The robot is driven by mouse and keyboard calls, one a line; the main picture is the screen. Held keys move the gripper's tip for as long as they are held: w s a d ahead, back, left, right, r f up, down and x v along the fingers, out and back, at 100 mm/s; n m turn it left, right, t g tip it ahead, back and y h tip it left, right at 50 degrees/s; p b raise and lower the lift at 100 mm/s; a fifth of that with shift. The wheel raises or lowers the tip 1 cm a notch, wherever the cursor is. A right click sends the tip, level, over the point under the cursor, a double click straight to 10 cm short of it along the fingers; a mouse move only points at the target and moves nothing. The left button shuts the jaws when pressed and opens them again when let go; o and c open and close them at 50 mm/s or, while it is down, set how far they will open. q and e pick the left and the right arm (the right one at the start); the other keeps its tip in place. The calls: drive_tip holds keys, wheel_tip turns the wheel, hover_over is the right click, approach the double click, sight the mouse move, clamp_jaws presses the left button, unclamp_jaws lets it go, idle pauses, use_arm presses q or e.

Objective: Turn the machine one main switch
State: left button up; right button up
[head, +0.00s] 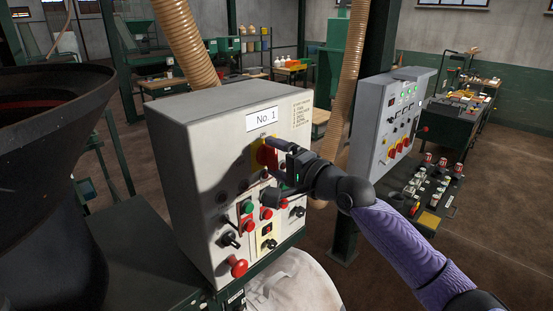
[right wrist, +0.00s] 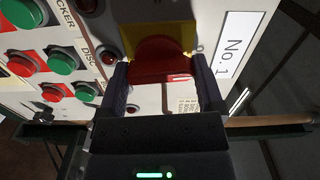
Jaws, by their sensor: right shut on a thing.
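The machine one control box (head: 185,150) is a pale grey cabinet with a "No. 1" label (head: 266,119) near its top. Its main switch (head: 263,154) is a red rotary handle on a yellow plate, just below the label. In the right wrist view the red handle (right wrist: 160,62) sits between the two fingers, with the yellow plate (right wrist: 185,32) behind it. My right gripper (head: 272,157) is shut on the red handle and partly hides it in the head view. In the wrist view the fingers (right wrist: 161,85) are on either side of the handle. My left gripper is not in view.
Below the switch are green and red push buttons (head: 247,215), black knobs and a red mushroom button (head: 239,267). A second grey control box (head: 395,110) stands to the right, beside a dark console (head: 425,190). A large dark hopper (head: 50,130) fills the left side.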

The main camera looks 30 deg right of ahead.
drive_tip(key=n+b, duration=0.1)
drive_tip(key=n, duration=0.4)
drive_tip(key=shift+f, duration=0.1)
drive_tip(key=n, duration=0.4)
drive_tip(key=shift+n, duration=0.3)
drive_tip(key=n, duration=0.3)
drive_tip(key=shift+n, duration=2.1)
drive_tip(key=o, duration=1)
